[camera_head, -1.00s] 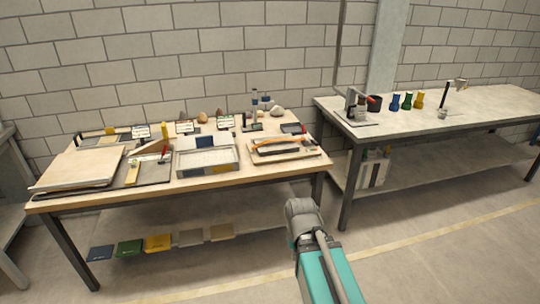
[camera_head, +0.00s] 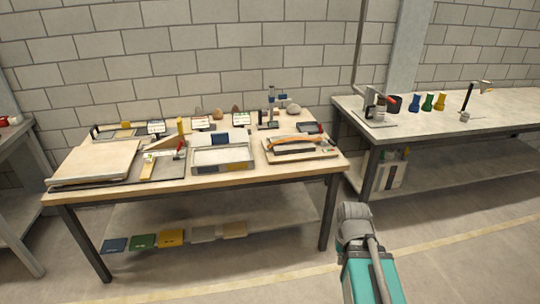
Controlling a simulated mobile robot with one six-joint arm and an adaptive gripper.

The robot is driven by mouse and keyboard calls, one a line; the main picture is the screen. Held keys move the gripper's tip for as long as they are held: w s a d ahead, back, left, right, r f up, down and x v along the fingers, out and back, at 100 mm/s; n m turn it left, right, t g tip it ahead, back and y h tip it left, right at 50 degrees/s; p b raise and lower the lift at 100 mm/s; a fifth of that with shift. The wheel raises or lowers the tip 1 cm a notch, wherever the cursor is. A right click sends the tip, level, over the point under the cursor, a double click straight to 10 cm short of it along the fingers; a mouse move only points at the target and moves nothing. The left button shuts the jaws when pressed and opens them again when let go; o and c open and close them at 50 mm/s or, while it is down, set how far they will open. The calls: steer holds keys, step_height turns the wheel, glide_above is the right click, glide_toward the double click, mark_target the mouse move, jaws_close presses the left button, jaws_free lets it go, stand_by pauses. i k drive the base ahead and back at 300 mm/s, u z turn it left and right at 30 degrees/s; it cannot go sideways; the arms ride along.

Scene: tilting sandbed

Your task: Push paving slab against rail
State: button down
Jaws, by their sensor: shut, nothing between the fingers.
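A broad, flat, pale beige slab-like panel (camera_head: 95,161) lies at the left end of the near wooden table (camera_head: 210,190). It may be the paving slab, or it may be the sandbed; I cannot tell. A shallow grey-framed tray (camera_head: 222,167) stands at the table's middle front. I cannot pick out the rail for certain. My teal arm shows at the bottom right, beyond the table's front right corner and apart from the table. My gripper is not in view.
A dark board with a wedge and a red-handled tool (camera_head: 181,148) lies between panel and tray. Another board with an orange-edged curved piece (camera_head: 292,144) lies at the right. Coloured plates (camera_head: 171,237) lie on the lower shelf. A second bench (camera_head: 440,118) stands right; floor in front is clear.

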mark_target(299, 146)
steer(key=z, duration=0.1)
steer(key=i, duration=1)
steer(key=u, duration=0.05)
